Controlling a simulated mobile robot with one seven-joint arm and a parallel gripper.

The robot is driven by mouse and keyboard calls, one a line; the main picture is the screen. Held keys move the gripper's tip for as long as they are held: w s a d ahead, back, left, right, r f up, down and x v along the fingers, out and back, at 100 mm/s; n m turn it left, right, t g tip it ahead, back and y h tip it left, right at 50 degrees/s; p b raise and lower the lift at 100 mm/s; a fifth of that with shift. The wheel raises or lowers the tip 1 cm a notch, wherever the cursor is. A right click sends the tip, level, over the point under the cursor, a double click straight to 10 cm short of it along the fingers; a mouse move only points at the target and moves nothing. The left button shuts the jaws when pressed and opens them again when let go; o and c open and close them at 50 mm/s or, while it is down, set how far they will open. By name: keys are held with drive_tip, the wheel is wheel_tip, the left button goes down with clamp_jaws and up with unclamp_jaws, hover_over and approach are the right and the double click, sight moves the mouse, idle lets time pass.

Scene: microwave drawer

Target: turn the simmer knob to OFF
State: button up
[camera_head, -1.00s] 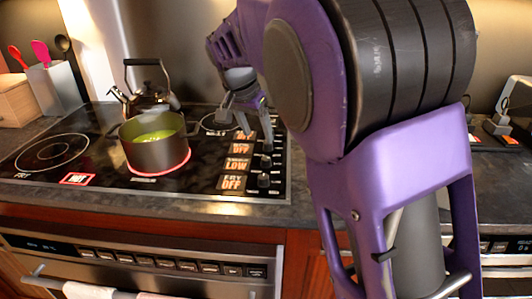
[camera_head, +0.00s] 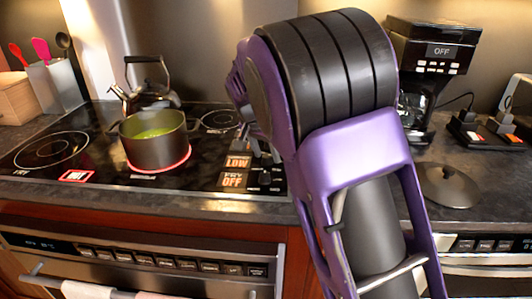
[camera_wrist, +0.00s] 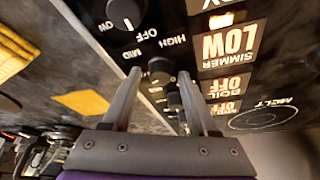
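The simmer display (camera_wrist: 230,44) reads LOW in the wrist view; the LOW panel also shows in the head view (camera_head: 237,162). A black round knob (camera_wrist: 160,68), apparently the simmer knob, appears between my gripper's two fingertips (camera_wrist: 160,75). The fingers stand apart with gaps on both sides of it, and I see no contact. Its pointer is too dark to read. A larger black knob (camera_wrist: 125,12), apparently the fry knob, is at the top, and another knob (camera_wrist: 175,98) shows beyond, between the fingers. In the head view my arm hides most of the gripper.
A pot (camera_head: 157,148) with green contents sits on a red-glowing burner, with a kettle (camera_head: 147,96) behind. The fry display (camera_head: 233,180) reads OFF. A coffee maker (camera_head: 428,65) and a lid (camera_head: 447,185) stand on the counter at right.

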clamp_jaws()
drive_tip(key=shift+n, duration=0.3)
drive_tip(key=n, duration=0.1)
drive_tip(key=n+y, duration=0.1)
drive_tip(key=shift+d+n+t, duration=0.2)
drive_tip(key=shift+n+t, duration=0.1)
drive_tip(key=n+y, duration=0.1)
drive_tip(key=n, duration=0.2)
drive_tip(key=shift+d+r+n+y+p, duration=0.1)
drive_tip(key=shift+n+y+p, duration=0.2)
drive_tip(key=n+y+p, duration=0.1)
drive_tip(key=n, duration=0.2)
drive_tip(key=shift+d+n, duration=0.1)
drive_tip(key=shift+n, duration=0.2)
drive_tip(key=shift+w+n+g+y+p, duration=0.1)
drive_tip(key=shift+n+g+y+p, duration=0.4)
drive_tip(key=shift+n, duration=1.2)
drive_tip(key=shift+y, duration=0.3)
drive_tip(key=shift+o, duration=1)
unclamp_jaws()
